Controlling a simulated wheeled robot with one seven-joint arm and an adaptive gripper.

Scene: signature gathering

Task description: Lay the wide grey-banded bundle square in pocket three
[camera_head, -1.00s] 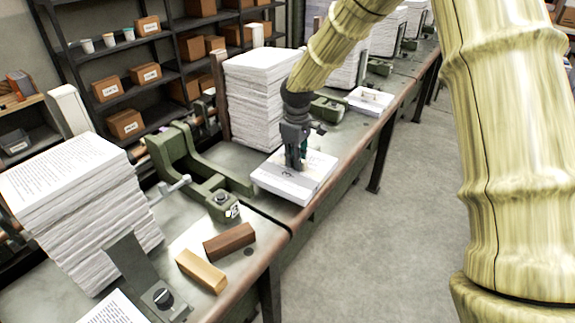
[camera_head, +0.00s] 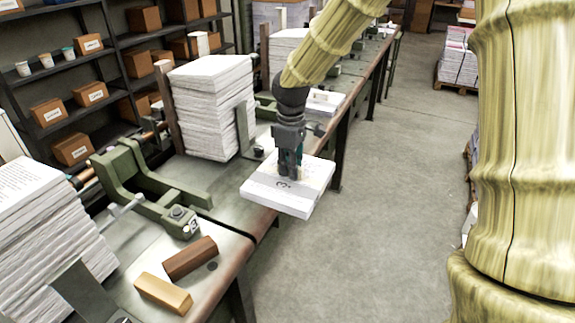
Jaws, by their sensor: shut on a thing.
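My gripper (camera_head: 289,172) points down and is shut on a white paper bundle (camera_head: 262,190). The bundle is a wide, flat block with a small dark mark on top, held roughly level. It overlaps the bench's front edge in the head view, with its right part seen against the floor. A grey band cannot be made out on it, and the fingers hide part of its top. A green clamp frame (camera_head: 125,165) with a small numbered tag (camera_head: 193,226) stands on the bench to the left; the number is too small to read surely. I cannot tell which place is pocket three.
A tall paper stack (camera_head: 205,110) stands behind the bundle, and another (camera_head: 45,235) at the left. A brown block (camera_head: 189,258) and a tan block (camera_head: 163,293) lie near the bench's front edge. Shelves with boxes line the back.

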